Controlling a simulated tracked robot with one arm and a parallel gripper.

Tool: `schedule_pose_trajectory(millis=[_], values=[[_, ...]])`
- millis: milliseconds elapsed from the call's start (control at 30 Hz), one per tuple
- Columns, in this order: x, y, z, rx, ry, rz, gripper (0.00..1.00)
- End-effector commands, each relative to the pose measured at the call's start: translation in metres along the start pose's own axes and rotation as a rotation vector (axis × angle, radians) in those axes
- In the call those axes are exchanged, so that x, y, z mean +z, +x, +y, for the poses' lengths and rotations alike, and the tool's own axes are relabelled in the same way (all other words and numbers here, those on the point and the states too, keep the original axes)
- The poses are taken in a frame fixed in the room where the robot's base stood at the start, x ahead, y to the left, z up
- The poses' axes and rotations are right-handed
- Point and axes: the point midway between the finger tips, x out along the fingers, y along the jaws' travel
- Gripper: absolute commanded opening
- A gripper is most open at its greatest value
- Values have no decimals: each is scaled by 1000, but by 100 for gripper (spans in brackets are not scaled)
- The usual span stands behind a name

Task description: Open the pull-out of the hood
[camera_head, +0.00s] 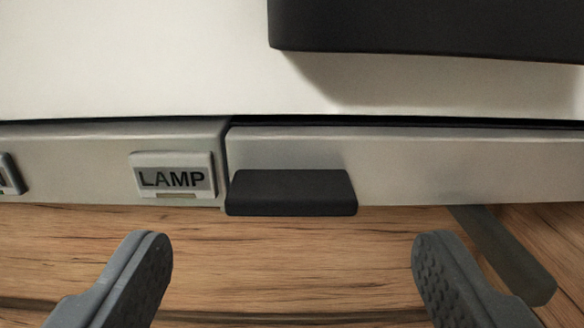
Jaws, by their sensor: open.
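The hood's grey front strip runs across the camera view. Its right part looks like the pull-out front (450,165), with a dark handle (291,192) at its lower left end. A narrow vertical seam divides it from the left part, which carries a LAMP button (174,178). My gripper (292,250) is open and empty. Its two grey fingers stand wide apart at the bottom of the view, one to each side of the handle and below it in the picture. No contact with the handle shows.
The pale hood body (130,60) fills the top, with a large dark block (430,25) at upper right. Another button (8,175) is cut off at the left edge. Wood-grain surface (290,280) lies below the strip. A dark grey bar (505,258) slants at lower right.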

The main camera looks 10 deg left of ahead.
Motion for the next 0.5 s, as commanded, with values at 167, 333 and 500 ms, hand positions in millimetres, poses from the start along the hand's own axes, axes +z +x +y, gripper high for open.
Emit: schedule_pose_trajectory(millis=[167,333,500], values=[[-1,22,1,2,-1,-3,73],[-2,34,0,1,-1,-1,73],[-1,39,0,0,-1,0,73]])
